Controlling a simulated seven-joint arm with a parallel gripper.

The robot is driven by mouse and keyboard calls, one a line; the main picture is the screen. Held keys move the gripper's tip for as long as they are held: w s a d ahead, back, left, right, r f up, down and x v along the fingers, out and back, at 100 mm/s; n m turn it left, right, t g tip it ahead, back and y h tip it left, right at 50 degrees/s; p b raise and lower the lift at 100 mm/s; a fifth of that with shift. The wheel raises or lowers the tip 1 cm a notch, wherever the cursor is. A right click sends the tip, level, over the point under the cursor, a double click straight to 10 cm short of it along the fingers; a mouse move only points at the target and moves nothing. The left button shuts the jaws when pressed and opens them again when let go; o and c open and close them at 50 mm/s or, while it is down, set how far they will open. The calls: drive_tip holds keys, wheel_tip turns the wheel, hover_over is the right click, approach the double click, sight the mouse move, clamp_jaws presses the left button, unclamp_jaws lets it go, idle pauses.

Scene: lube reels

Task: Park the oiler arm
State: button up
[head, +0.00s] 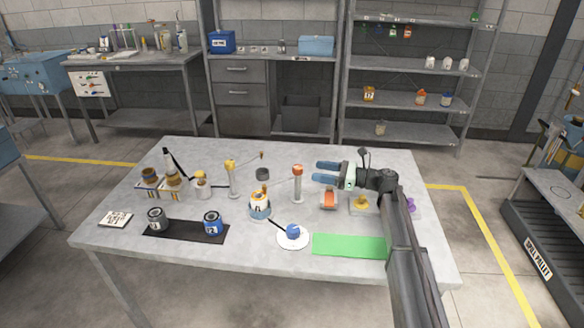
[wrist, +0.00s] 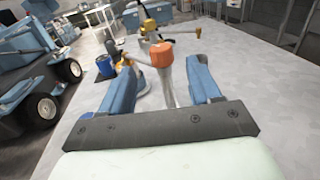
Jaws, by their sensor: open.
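Two posts with swivel heads stand on the table, and I cannot tell which one carries the oiler arm. The orange-headed post (head: 297,184) is close to my gripper (head: 315,172), which points left at it, open. In the wrist view, the orange head (wrist: 161,53) shows beyond and between the open fingers of my gripper (wrist: 170,75), with nothing visibly held. The yellow-headed post (head: 232,180) stands further left; a thin arm reaches right from its head to a small brown tip (head: 262,155). It also shows behind the orange head in the wrist view (wrist: 150,26).
Near the posts are a white-and-orange oil can (head: 260,207), a dark round cup (head: 262,174) and an orange-and-white block (head: 328,200). A blue-topped item lies on a white disc (head: 293,243). The green mat (head: 350,245) is mostly clear. A black mat (head: 185,231) holds two cans.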

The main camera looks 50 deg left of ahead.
sight(297, 169)
drive_tip(key=x, duration=1)
drive_tip(key=shift+a, duration=0.15)
clamp_jaws()
idle(0.4)
